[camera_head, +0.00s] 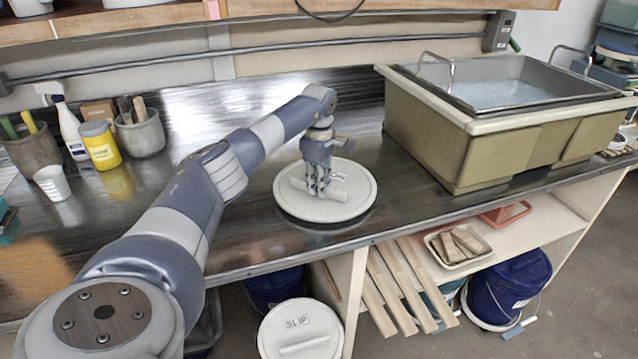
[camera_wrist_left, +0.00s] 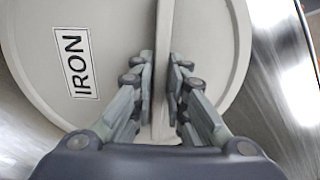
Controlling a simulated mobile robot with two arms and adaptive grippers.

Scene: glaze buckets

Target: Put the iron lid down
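The iron lid (camera_head: 352,203) is a round, off-white disc with a raised bar handle (camera_head: 345,194) across it. It is level, at the steel counter's surface near the front edge; I cannot tell whether a thin gap is left beneath it. In the left wrist view the lid (camera_wrist_left: 110,35) shows its "IRON" label (camera_wrist_left: 76,63). My left gripper (camera_head: 318,190) points down at the lid's middle. Its fingers (camera_wrist_left: 161,85) are closed on both sides of the handle. The fingers hide part of the handle. My right gripper is not in view.
A large sink-like tub (camera_head: 470,130) stands at right on the counter (camera_head: 240,245). A yellow jar (camera_head: 101,148), a spray bottle (camera_head: 70,130) and tool pots (camera_head: 142,135) stand at left. A "SLIP" bucket lid (camera_head: 300,338) is below the counter. Counter around the iron lid is clear.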

